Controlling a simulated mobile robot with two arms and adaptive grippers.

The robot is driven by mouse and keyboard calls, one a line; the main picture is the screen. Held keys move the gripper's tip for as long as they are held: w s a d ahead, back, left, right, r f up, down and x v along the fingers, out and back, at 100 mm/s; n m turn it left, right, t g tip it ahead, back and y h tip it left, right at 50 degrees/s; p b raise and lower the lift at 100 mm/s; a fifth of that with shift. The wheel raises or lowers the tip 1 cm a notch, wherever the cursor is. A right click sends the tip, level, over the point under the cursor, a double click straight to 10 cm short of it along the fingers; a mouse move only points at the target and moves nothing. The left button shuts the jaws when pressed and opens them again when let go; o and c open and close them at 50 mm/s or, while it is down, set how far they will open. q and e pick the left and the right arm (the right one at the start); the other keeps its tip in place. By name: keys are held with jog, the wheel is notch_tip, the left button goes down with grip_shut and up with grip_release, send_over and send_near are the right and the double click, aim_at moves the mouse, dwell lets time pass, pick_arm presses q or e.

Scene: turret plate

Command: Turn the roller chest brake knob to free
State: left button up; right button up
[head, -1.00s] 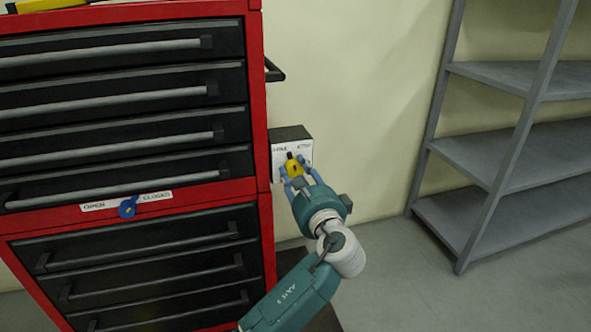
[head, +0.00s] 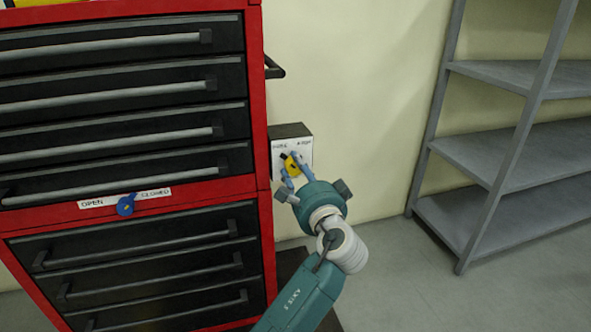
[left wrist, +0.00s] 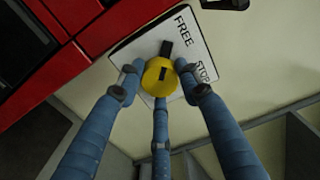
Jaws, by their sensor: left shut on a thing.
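The yellow brake knob (head: 293,165) with a black pointer is on the white face of a small box (head: 306,146) at the right side of the red roller chest (head: 257,110). The face is lettered FREE on the left and STOP on the right. My left gripper (head: 294,170) is shut on the knob, its blue fingers around it. My right gripper is not in view.
A black side handle (head: 273,69) juts out above the box. Grey shelves (head: 510,140) stand at the right, with bare wall and floor between.

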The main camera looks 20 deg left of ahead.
pick_arm(q)
jog(key=shift+w+d+r, duration=0.1)
jog(key=shift+r, duration=0.3)
jog(key=o, duration=1)
jog(key=shift+o, duration=0.7)
jog(key=shift+f, duration=0.2)
notch_tip(320, 180, up, 10)
jog(key=shift+r, duration=0.15)
